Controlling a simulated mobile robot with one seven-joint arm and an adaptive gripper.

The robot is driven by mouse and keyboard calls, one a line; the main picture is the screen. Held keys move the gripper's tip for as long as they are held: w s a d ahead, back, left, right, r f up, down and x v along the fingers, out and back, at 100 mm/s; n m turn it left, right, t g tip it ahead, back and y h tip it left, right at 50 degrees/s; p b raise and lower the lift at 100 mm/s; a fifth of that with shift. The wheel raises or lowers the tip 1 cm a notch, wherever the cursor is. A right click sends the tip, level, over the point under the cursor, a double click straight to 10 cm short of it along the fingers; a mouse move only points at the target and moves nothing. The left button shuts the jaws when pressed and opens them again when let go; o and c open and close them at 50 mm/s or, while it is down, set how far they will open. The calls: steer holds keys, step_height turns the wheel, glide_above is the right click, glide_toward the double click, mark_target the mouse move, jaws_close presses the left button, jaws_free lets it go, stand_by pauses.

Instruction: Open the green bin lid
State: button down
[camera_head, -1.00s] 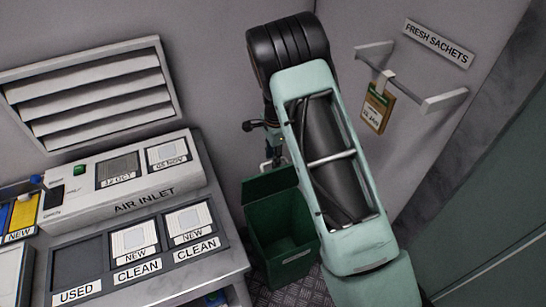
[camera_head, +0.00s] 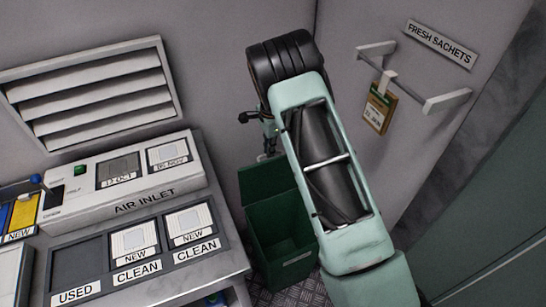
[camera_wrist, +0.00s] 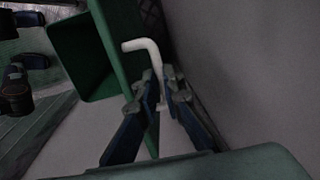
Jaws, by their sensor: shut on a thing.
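The green bin (camera_head: 283,248) stands on the floor to the right of the counter. Its green lid (camera_head: 264,180) is raised at the back and the dark inside of the bin shows. In the wrist view the bin (camera_wrist: 80,62) is at upper left, with the lid (camera_wrist: 120,50) seen nearly edge-on. A white bent handle (camera_wrist: 146,46) runs along the lid down to my gripper (camera_wrist: 161,86). The fingers are closed around the handle, one on each side; the exact contact is dim. In the head view my arm largely hides the gripper.
A counter (camera_head: 225,262) with the air inlet panel (camera_head: 130,195) and labelled filter slots is left of the bin. A wall rack (camera_head: 445,102) with a hanging sachet (camera_head: 379,108) is at right. Walls stand close behind the bin.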

steer(key=shift+w+a+f+b, duration=0.15)
steer(key=shift+w+a, duration=0.1)
steer(key=shift+w, duration=0.35)
steer(key=shift+w+a+f+b, duration=0.15)
steer(key=shift+w+a, duration=0.1)
steer(key=shift+w, duration=0.35)
steer(key=shift+w+a+b, duration=0.15)
steer(key=shift+w+a, duration=0.1)
steer(key=shift+w, duration=0.35)
steer(key=c, duration=2)
jaws_free()
steer(key=shift+c, duration=0.2)
step_height(320, 180, up, 12)
steer(key=s, duration=0.1)
steer(key=shift+d, duration=0.25)
